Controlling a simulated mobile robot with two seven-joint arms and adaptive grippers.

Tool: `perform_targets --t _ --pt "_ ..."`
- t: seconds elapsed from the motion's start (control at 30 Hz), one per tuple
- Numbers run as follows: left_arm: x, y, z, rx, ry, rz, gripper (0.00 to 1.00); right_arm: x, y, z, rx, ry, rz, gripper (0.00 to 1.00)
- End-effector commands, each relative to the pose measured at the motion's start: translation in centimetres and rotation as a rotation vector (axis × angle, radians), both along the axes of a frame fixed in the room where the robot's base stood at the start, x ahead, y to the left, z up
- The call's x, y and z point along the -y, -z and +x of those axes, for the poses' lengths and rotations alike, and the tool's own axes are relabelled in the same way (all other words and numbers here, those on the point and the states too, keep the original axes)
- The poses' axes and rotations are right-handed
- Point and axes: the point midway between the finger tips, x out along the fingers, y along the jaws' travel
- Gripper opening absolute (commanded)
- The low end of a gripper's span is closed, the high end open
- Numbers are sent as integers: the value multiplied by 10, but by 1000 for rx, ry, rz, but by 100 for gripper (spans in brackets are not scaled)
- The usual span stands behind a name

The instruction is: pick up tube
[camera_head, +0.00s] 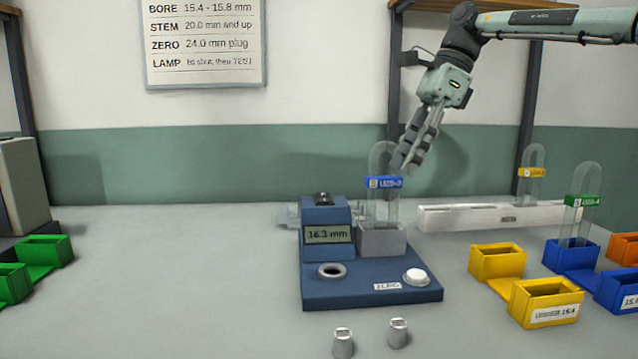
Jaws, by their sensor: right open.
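A clear glass tube with a blue label band (384,183) stands upright in a grey block (382,240) on the blue gauge. My right gripper (406,163) is open and points down at the upper right of this tube. It overlaps the tube's edge in the picture; I cannot tell whether they touch. A yellow-banded tube (531,172) stands at the white rack (470,218). A green-banded tube (581,201) stands in a blue bin (562,256). My left gripper is not in view.
The blue gauge (350,290) reads 16.3 mm. Two small metal plugs (342,342) (398,332) stand in front. Yellow bins (498,260) and an orange bin (626,248) are at right, green bins (44,252) at left. A dark post (393,90) rises behind my gripper.

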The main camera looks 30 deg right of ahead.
Motion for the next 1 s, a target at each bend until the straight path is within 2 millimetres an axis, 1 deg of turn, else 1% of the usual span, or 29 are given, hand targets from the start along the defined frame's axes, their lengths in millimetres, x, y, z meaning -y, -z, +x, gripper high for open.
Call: perform_targets --t 0.03,0.1,0.13,0.37,0.6,0.7,0.8,0.97,1.0 --pt "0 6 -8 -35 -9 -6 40 -2 -13 -3 9 -8 -31 42" --pt "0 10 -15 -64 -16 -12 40 -4 -20 -4 15 -13 -54 42" --pt "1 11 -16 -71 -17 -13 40 -5 -20 -5 16 -14 -59 42" --pt "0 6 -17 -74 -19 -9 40 -14 3 0 16 -17 -60 42" --pt "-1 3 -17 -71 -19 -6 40 -25 36 6 15 -18 -59 42" --pt "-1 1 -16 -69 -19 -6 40 -28 45 9 17 -16 -59 42" --pt "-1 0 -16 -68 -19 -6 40 -30 48 9 18 -15 -58 42" --pt "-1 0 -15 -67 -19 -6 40 -30 48 10 19 -15 -59 42" --pt "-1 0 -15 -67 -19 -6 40 -30 48 10 19 -15 -59 40"
